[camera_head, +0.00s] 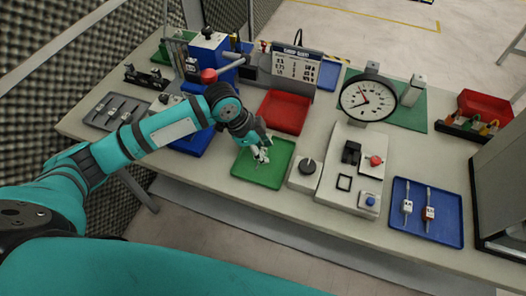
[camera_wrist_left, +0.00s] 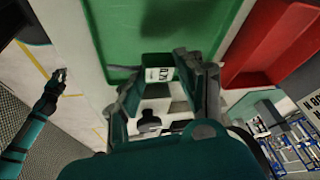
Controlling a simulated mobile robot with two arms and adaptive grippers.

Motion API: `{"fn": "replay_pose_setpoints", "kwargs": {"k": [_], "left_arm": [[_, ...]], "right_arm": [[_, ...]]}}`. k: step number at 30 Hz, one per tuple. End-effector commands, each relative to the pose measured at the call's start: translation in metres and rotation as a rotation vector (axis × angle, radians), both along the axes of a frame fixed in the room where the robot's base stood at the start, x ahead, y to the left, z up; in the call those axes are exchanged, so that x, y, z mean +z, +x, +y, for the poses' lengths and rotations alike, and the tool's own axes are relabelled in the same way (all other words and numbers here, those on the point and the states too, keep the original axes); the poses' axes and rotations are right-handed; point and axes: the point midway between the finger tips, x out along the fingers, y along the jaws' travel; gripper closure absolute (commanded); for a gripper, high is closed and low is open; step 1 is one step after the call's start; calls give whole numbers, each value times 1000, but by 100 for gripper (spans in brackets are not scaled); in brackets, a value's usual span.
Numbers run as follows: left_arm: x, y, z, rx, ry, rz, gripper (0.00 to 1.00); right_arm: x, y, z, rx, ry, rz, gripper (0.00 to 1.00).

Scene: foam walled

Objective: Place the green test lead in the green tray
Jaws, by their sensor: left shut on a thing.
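The green tray (camera_head: 264,178) lies near the table's front edge, left of the centre; it also fills the upper middle of the left wrist view (camera_wrist_left: 120,38). My left gripper (camera_head: 262,154) is over the tray, pointing down. It is shut on the green test lead (camera_wrist_left: 158,73), a small piece with a dark green part and a white label. The lead's ends are hard to see, and I cannot tell whether it touches the tray. My right gripper (camera_wrist_left: 60,76) is small at the left of the left wrist view, away from the tray; its jaws are too small to read.
A red tray (camera_head: 284,112) lies just behind the green one. A grey console (camera_head: 345,185) with a knob stands to its right. A blue tray (camera_head: 446,222) with two labelled pieces is farther right. A rack with coloured pieces (camera_head: 474,126) stands at the far right.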

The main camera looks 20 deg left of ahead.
Motion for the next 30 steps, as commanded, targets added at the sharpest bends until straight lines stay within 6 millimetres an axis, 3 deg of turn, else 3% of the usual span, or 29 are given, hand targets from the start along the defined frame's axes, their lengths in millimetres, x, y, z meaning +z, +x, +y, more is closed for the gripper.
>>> {"fn": "replay_pose_setpoints", "kwargs": {"k": [5,12,22,23,27,30], "left_arm": [[-6,5,-1,0,0,2,100],[-35,4,0,1,0,2,100],[-39,4,0,0,1,0,100],[-39,4,0,0,0,0,60],[-39,4,0,0,0,0,42],[-38,4,0,0,0,0,39]], "right_arm": [[4,4,-3,-1,-3,-7,100],[14,0,3,0,3,-1,100],[11,-5,15,3,18,7,100],[11,-5,15,3,18,7,100],[11,-5,13,2,16,8,100],[11,-5,10,3,12,8,100]]}}
